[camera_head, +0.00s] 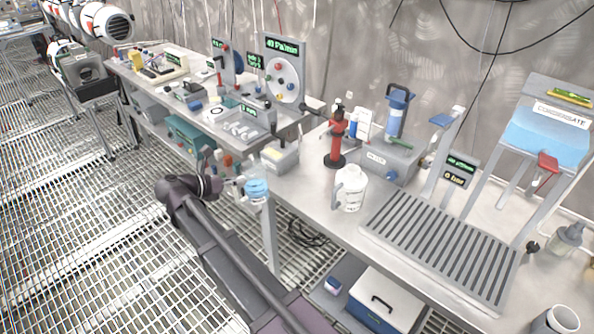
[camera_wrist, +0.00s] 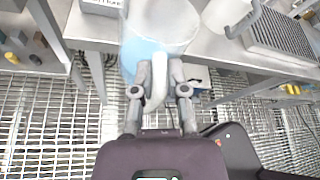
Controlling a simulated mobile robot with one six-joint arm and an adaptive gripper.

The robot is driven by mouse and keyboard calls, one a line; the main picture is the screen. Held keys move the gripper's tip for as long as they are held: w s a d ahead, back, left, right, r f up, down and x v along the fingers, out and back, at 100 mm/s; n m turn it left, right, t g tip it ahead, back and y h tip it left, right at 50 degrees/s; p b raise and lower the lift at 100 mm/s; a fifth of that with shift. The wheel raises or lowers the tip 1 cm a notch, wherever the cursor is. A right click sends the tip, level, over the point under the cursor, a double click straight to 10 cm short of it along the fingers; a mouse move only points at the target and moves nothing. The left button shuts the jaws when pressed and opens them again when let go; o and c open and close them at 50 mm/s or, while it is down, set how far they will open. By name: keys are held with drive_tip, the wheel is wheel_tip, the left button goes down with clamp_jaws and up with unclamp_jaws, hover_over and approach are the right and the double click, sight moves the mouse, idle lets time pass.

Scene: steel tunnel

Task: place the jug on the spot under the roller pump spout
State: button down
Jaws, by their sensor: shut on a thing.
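My gripper (camera_head: 236,186) is shut on the handle of a translucent jug (camera_head: 257,190) with blue liquid in it. It holds the jug in front of the bench edge, over the grating floor. In the wrist view the jug (camera_wrist: 150,50) fills the upper middle, with its handle between the fingers (camera_wrist: 160,92). A panel with a round disc and coloured rollers (camera_head: 284,78), which looks like the roller pump, stands at the back of the bench. I cannot clearly make out its spout or the spot beneath it.
A white jug (camera_head: 350,187) stands on the steel bench (camera_head: 300,170). A red upright device (camera_head: 337,140) stands behind it. A slatted drain rack (camera_head: 440,245) lies to the right. A small grey box (camera_head: 280,156) sits by the bench edge near the held jug.

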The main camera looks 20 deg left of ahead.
drive_tip(key=w+d, duration=0.7)
drive_tip(key=w, duration=0.4)
drive_tip(key=shift+w+d, duration=0.2)
drive_tip(key=shift+w, duration=0.2)
drive_tip(key=b+x, duration=0.1)
drive_tip(key=x, duration=0.3)
drive_tip(key=shift+f+b, duration=0.15)
drive_tip(key=shift+b, duration=0.2)
drive_tip(key=c, duration=0.6)
unclamp_jaws()
drive_tip(key=shift+c, duration=0.2)
